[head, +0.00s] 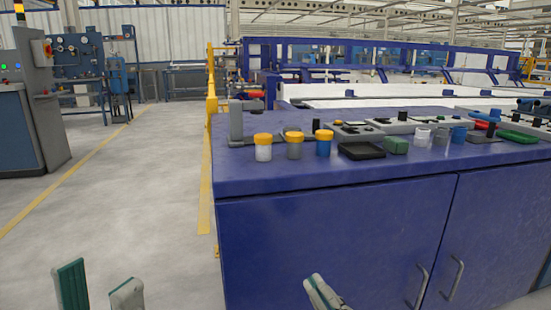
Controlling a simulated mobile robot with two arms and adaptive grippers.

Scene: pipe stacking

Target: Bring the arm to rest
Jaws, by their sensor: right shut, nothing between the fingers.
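My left gripper (100,288) shows at the bottom left, with two fingertips apart and the grey floor visible between them. It is open and empty. My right gripper (318,287) shows at the bottom centre in front of the blue cabinet (330,240). Its fingers are together with nothing seen between them. Both grippers are below the level of the cabinet top and apart from the objects on it. Most of both arms is out of the picture.
On the cabinet top stand white, grey and blue cylinders with yellow tops (263,147), a black tray (361,151) and a green block (396,146). More small parts lie at the right. A grey control console (30,110) stands at the left. The floor (130,200) between is clear.

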